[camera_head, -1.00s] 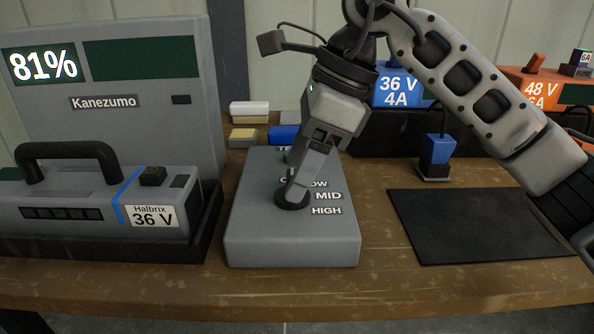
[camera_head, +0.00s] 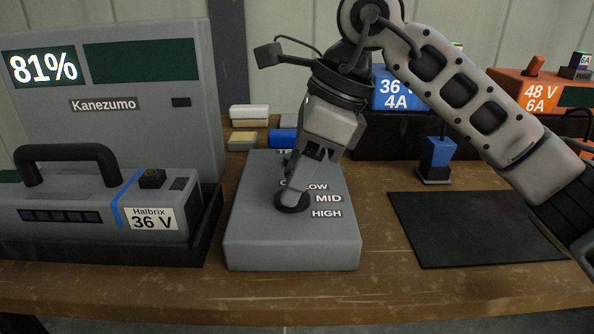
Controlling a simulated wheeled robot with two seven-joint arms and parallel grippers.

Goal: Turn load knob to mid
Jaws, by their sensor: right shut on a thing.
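The grey load box (camera_head: 290,250) stands on the wooden bench in the middle of the view. Its top carries the labels LOW, MID (camera_head: 328,198) and HIGH (camera_head: 326,213) to the right of a round black knob (camera_head: 291,204). My right gripper (camera_head: 294,190) points down onto the knob and is shut on it. The gripper hides much of the knob, so I cannot tell which label it points to. A label left of LOW is partly hidden by the fingers. My left gripper is not in view.
A grey Kanezumo unit (camera_head: 130,135) reading 81% and a Halbrix 36 V battery (camera_head: 100,210) stand at left. A black mat (camera_head: 470,230) lies at right. Blue 36 V 4A (camera_head: 398,88) and orange 48 V 6A (camera_head: 525,85) units stand behind.

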